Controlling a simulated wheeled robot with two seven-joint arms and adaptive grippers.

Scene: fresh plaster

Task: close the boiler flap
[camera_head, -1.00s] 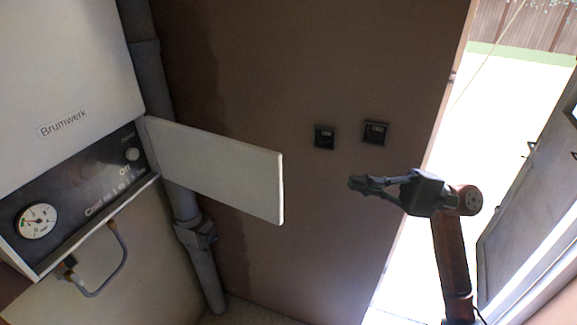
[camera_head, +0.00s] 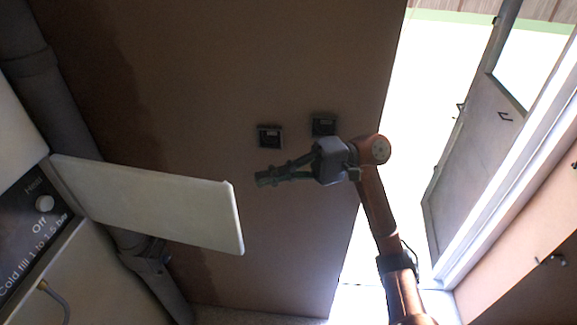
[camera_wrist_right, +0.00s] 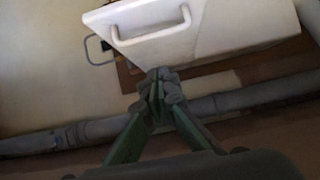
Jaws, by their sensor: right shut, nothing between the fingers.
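The boiler flap (camera_head: 150,203) is a white panel that stands open, sticking out to the right from the edge of the boiler's dark control panel (camera_head: 32,235). My right gripper (camera_head: 262,180) is shut and empty, a little to the right of the flap's free end and apart from it in the head view. In the right wrist view, the gripper's shut fingertips (camera_wrist_right: 158,82) show in front of a white panel with a handle (camera_wrist_right: 155,36), which looks like the flap. I cannot tell the gap in depth. My left gripper is not in view.
Two dark wall sockets or switches (camera_head: 270,137) sit on the brown wall (camera_head: 220,60) behind the gripper. A grey pipe (camera_head: 50,95) runs down behind the flap. An open door (camera_head: 470,130) and bright doorway are at the right.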

